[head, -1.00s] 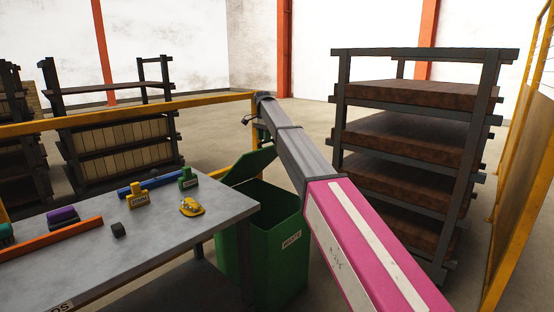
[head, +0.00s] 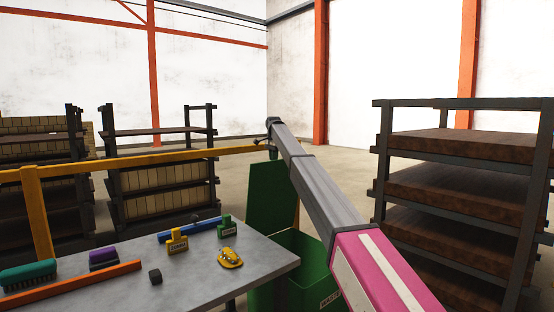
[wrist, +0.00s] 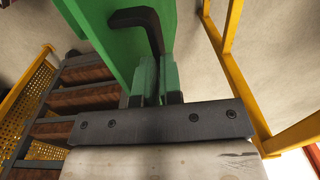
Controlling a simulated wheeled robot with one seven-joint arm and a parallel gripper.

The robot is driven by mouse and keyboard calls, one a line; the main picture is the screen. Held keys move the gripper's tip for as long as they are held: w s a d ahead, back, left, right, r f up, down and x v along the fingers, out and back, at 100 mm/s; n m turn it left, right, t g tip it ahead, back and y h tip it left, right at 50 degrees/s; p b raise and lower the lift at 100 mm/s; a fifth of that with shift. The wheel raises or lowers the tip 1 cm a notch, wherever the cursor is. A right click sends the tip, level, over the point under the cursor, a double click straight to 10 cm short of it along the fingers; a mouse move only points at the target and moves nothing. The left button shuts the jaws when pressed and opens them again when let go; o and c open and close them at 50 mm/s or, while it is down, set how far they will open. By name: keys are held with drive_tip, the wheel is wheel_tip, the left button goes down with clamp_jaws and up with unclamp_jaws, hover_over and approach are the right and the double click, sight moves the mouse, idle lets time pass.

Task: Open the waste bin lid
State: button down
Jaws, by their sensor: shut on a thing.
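The green waste bin (head: 300,270) stands beyond the right end of the table, and its dark inside shows. Its green lid (head: 270,195) is raised close to upright at the bin's far left side. In the wrist view the lid (wrist: 105,35) fills the upper middle, with a black bent handle (wrist: 138,17) on it. My gripper (wrist: 157,62) is shut on the handle, whose lower end runs between the two fingers. In the head view my gripper (head: 272,152) is small and partly hidden at the far end of my arm, by the lid's top.
Open floor lies behind.

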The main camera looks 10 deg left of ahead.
sight(272, 162)
drive_tip(key=shift+s+a+f, duration=0.1)
drive_tip(key=shift+a+f, duration=0.05)
drive_tip(key=shift+f, duration=0.65)
drive_tip(key=shift+s+a+f, duration=0.1)
drive_tip(key=shift+f, duration=0.65)
drive_tip(key=c, duration=1)
unclamp_jaws()
drive_tip(key=shift+s+a, duration=0.1)
drive_tip(key=shift+o, duration=0.2)
drive_tip(key=shift+a+r, duration=0.1)
drive_tip(key=shift+r, duration=0.15)
wheel_tip(272, 162, up, 13)
drive_tip(key=d, duration=0.1)
drive_tip(key=shift+d, duration=0.1)
